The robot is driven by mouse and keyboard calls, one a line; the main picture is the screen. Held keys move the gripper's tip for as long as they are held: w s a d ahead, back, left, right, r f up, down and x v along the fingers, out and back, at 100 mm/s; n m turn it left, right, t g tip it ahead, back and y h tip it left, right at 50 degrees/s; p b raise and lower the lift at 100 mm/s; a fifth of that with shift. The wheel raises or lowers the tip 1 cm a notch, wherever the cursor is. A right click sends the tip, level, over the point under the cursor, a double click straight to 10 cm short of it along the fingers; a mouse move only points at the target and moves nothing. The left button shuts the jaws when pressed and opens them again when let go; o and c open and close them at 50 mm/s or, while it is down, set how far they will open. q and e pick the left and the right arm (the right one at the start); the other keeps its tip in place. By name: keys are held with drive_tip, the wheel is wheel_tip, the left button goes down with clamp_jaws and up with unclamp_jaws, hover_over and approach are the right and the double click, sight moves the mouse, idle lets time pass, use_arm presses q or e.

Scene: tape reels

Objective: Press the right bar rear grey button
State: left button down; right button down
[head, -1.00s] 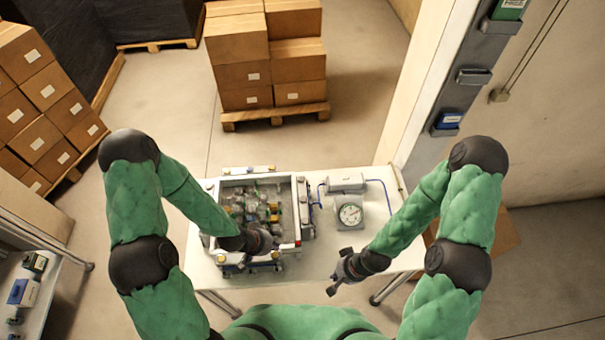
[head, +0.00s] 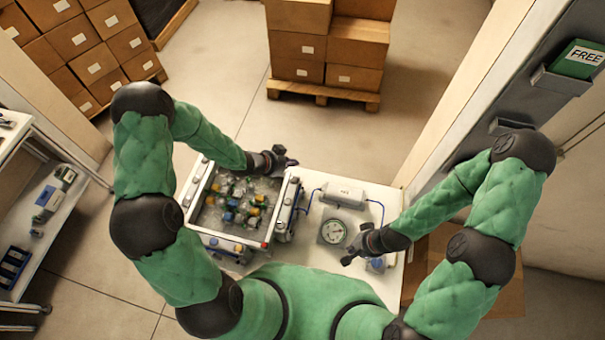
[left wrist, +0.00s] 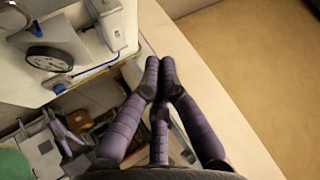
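The box of reels (head: 186,192) stands on the white table, with a right bar (head: 287,208) along its right side. I cannot make out the rear grey button clearly; the bar's rear end is close to my left gripper. My left gripper (head: 288,161) is above the rear right corner of the box in the head view. In the left wrist view its purple fingers (left wrist: 161,64) come together at the tips with nothing between them. Whether it touches the bar I cannot tell. My right gripper (head: 348,259) hangs over the table's front right, its finger opening unclear.
A round gauge (head: 332,232) and a white case (head: 343,194) with blue tubes stand right of the box. The gauge also shows in the left wrist view (left wrist: 48,58). A grey post (head: 520,110) rises at the right. Stacked cartons (head: 355,50) stand behind the table.

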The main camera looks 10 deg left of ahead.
use_arm(q)
drive_tip(key=shift+s+a, duration=0.15)
drive_tip(key=shift+a, duration=0.05)
drive_tip(key=b, duration=0.5)
hover_over(292, 181)
wheel_tip(292, 181, down, 7)
drive_tip(key=shift+f, duration=0.2)
drive_tip(key=shift+f+b, duration=0.75)
drive_tip(key=shift+b, duration=0.05)
drive_tip(key=shift+f, duration=0.1)
idle(0.6)
drive_tip(key=shift+f+b, duration=0.3)
drive_tip(key=shift+b, duration=0.15)
